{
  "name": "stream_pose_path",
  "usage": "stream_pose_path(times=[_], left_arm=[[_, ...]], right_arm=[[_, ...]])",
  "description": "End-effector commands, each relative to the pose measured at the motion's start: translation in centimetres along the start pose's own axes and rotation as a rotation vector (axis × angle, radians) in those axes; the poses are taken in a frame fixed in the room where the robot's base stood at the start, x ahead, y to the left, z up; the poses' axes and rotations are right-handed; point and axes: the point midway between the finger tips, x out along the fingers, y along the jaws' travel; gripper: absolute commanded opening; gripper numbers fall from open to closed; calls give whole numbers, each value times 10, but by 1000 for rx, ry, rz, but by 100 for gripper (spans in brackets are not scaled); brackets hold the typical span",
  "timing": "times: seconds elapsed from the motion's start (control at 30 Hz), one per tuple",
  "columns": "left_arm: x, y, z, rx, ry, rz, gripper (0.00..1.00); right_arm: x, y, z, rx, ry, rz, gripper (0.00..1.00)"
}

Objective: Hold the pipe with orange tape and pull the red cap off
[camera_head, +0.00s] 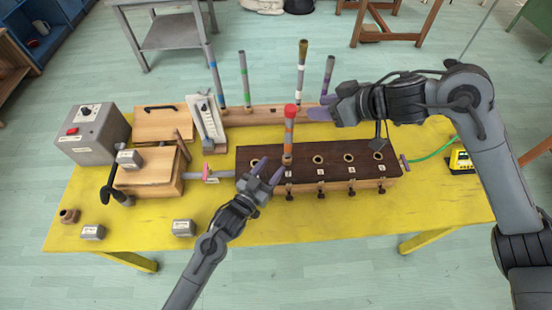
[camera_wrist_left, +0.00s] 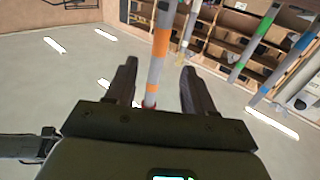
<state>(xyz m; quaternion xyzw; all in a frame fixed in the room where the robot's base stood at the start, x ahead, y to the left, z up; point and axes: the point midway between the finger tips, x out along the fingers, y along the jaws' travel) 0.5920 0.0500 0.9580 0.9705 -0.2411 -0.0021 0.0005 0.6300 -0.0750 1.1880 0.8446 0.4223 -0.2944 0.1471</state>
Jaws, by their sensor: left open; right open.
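The grey pipe with orange tape (camera_head: 289,138) stands upright in the dark-topped wooden block (camera_head: 335,165), in the second hole from the left. Its red cap (camera_head: 291,111) sits on the top end. My left gripper (camera_head: 270,172) is open, low by the pipe at its front left. In the left wrist view the orange-taped pipe (camera_wrist_left: 160,70) appears between the open fingers (camera_wrist_left: 158,68), with no contact clear; the red cap (camera_wrist_left: 149,105) is partly hidden by the gripper body. My right gripper (camera_head: 322,106) is open and empty, to the right of the red cap and apart from it.
Several other banded pipes (camera_head: 243,80) stand in a wooden rack (camera_head: 265,114) behind the block. Boxes and a grey control unit (camera_head: 92,134) fill the left of the yellow table (camera_head: 310,223). Small grey weights (camera_head: 183,228) lie near the front. The table's front right is clear.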

Motion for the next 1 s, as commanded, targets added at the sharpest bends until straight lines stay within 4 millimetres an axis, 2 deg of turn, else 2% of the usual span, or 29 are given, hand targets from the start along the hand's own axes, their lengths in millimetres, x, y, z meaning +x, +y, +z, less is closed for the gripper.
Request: stream_pose_path(times=[0.17, 0.6, 0.8, 1.0], left_arm=[[19, -1, -4, 2, 6, 0, 53], [84, 0, -4, 2, 5, 0, 53], [101, -1, -3, 2, 4, 0, 53], [106, -1, -3, 2, 4, 0, 53]], right_arm=[[0, 0, 0, 0, 0, 0, 43], [0, 0, 0, 0, 0, 0, 43], [0, 0, 0, 0, 0, 0, 43], [0, 0, 0, 0, 0, 0, 43]])
